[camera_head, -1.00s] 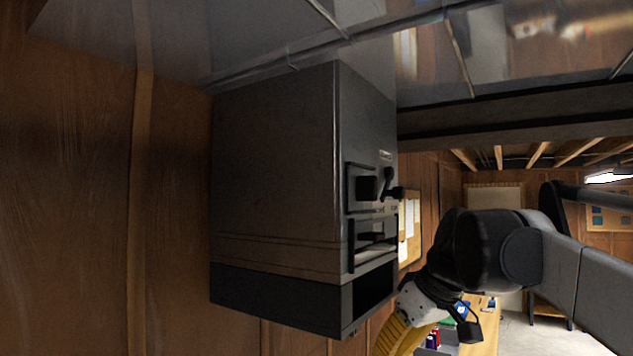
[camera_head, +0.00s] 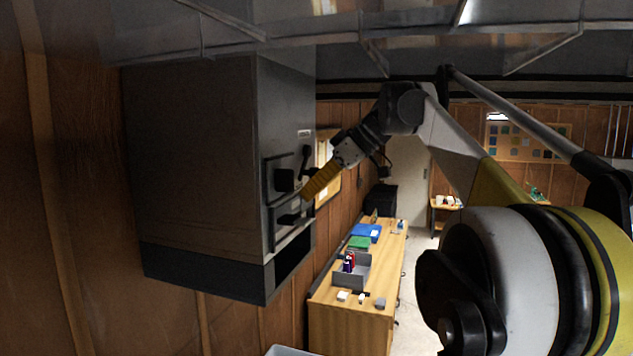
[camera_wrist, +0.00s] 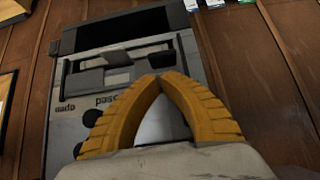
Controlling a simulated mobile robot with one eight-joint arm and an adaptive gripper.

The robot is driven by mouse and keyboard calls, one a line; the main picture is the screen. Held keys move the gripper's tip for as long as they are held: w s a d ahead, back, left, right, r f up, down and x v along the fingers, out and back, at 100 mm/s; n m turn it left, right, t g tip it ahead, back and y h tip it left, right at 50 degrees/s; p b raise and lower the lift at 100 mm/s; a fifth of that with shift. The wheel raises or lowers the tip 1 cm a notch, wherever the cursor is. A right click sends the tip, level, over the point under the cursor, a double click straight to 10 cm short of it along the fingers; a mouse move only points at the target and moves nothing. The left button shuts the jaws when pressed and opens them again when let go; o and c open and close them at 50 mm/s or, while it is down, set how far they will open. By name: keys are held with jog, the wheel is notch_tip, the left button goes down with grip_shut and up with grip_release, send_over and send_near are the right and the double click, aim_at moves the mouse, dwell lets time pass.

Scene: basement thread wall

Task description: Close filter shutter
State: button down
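A tall grey cabinet unit (camera_head: 200,170) hangs on the wood wall, with controls on its right-hand face. In the wrist view that face (camera_wrist: 66,128) shows a framed recess with dark slots and grey flaps (camera_wrist: 118,57), and dark round knobs beside it. I cannot tell for sure which flap is the filter shutter or how far it is open. My gripper (camera_head: 306,198) has yellow ribbed fingers and is at the control face. In the wrist view its fingertips (camera_wrist: 166,77) meet in front of the lower slot edge, with nothing seen between them. Contact with the flap cannot be told.
A dark lever (camera_head: 305,158) and a black block (camera_head: 284,180) stick out of the face near my gripper. A wooden bench (camera_head: 345,310) with a grey bin (camera_head: 352,275) stands below and behind. Ducting (camera_head: 350,45) runs overhead.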

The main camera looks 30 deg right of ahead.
aim_at(287, 215)
jog(key=shift+p+x, duration=0.3)
jog(key=shift+x, duration=2.05)
notch_tip(287, 215, down, 5)
jog(key=b, duration=0.3)
jog(key=shift+f, duration=0.25)
jog(key=shift+r, duration=0.1)
